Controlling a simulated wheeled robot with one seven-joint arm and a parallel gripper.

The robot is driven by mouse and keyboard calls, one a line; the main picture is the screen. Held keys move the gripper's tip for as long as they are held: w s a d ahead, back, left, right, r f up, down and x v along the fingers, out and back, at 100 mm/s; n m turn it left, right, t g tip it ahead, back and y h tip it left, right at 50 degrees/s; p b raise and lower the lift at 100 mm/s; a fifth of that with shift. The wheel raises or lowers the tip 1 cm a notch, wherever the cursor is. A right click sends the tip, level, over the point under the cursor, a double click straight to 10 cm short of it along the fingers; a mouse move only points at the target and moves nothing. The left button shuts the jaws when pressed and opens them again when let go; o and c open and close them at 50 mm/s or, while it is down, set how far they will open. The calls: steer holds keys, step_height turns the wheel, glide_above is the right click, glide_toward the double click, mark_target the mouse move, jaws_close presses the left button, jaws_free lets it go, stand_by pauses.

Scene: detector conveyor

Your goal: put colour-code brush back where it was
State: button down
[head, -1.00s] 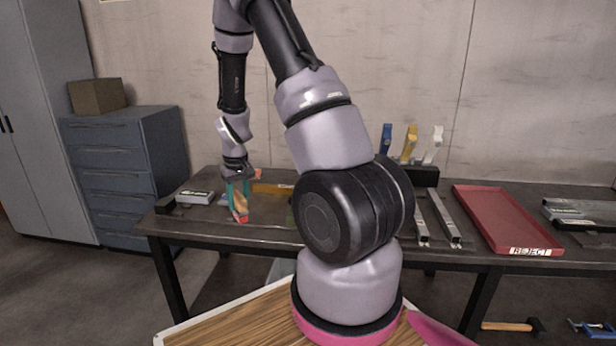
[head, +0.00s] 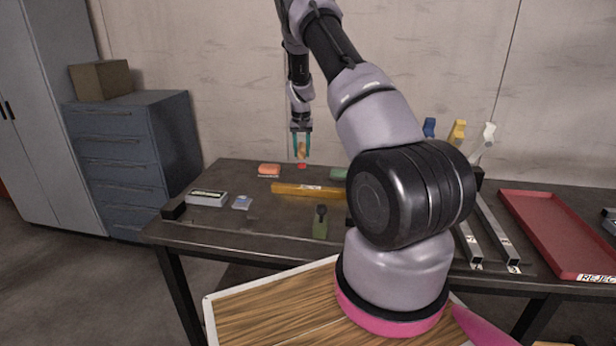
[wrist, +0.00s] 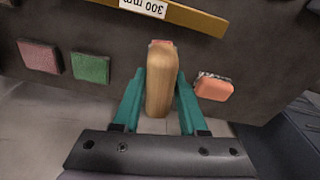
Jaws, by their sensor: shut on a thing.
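My gripper (head: 302,148) has teal fingers and is shut on a brush with a pale wooden handle (wrist: 161,82). A red end of the brush (head: 302,166) points down in the head view. The brush is held near the table's back edge, between an orange-red block (head: 268,170) and a green block (head: 340,174). In the wrist view, the orange-red block (wrist: 214,88) is right of the fingers, and the green block (wrist: 90,68) and a pink block (wrist: 40,57) are to the left. I cannot tell whether the brush touches the table.
A yellow bar marked 300 mm (head: 305,190) lies in front on the dark table (head: 270,228). A grey box (head: 207,198), a small blue-grey item (head: 242,202) and an olive object (head: 320,225) lie nearby. A red reject tray (head: 560,235) is at right.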

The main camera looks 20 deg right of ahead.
steer(key=w+d+r+m, duration=0.1)
steer(key=w+d+m, duration=0.1)
steer(key=w+d, duration=0.45)
steer(key=f, duration=0.6)
steer(key=w+a+f, duration=0.1)
steer(key=f, duration=0.2)
steer(key=shift+f, duration=0.3)
steer(key=shift+c, duration=2.2)
jaws_free()
steer(key=shift+f, duration=0.15)
